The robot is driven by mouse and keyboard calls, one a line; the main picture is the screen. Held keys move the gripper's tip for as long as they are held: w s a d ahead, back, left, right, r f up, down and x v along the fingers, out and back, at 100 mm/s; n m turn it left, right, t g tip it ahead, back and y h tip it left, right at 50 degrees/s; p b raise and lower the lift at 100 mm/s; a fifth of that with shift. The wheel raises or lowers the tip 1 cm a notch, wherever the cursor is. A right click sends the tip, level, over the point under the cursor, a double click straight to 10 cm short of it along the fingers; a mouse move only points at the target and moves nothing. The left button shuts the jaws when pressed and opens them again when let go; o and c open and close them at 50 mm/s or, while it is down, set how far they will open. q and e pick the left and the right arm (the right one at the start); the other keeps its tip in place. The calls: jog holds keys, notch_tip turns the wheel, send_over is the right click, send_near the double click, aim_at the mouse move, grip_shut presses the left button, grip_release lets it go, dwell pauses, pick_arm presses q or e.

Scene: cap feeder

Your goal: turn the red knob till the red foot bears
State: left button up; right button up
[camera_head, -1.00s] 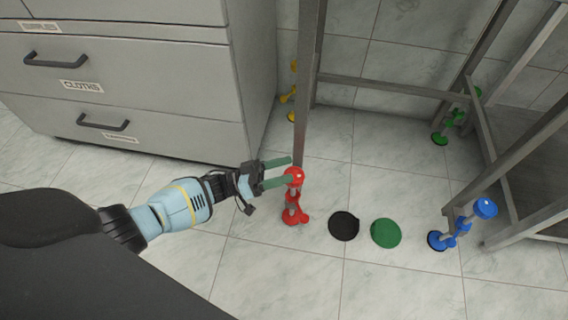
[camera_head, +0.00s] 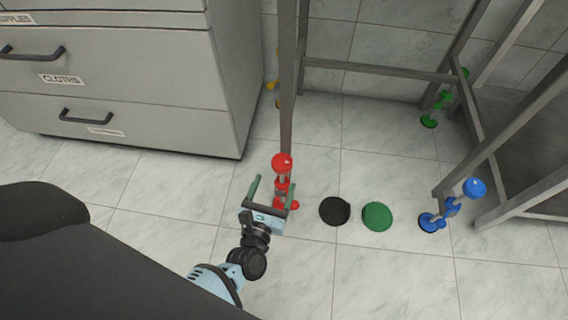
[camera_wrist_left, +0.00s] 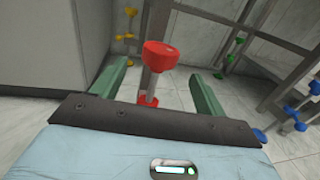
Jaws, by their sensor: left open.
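The red knob (camera_head: 281,161) is the round top of a red levelling foot on the near left leg of a metal frame. The red foot (camera_head: 290,204) is low by the floor, partly hidden by my gripper; whether it touches the floor I cannot tell. My left gripper (camera_head: 273,188) is open, its green fingers spread and pointing toward the knob. In the left wrist view the red knob (camera_wrist_left: 160,55) stands beyond and between the two fingers (camera_wrist_left: 160,85), apart from both. The red foot (camera_wrist_left: 148,101) shows below it. My right gripper is not in view.
A grey drawer cabinet (camera_head: 110,90) stands at the left. A black disc (camera_head: 335,211) and a green disc (camera_head: 377,216) lie on the floor right of the red foot. Blue (camera_head: 474,188), green (camera_head: 429,121) and yellow feet are at the other legs.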

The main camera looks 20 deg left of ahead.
aim_at(279, 173)
pick_arm(q)
jog(key=shift+w, duration=0.25)
jog(key=w, duration=0.2)
jog(key=w+b, duration=0.1)
jog(key=w, duration=0.1)
jog(key=w+b, duration=0.1)
jog(key=shift+w+a, duration=0.4)
jog(key=shift+w, duration=0.7)
jog(key=shift+a, duration=0.1)
jog(key=c, duration=1)
jog(key=shift+o, duration=0.2)
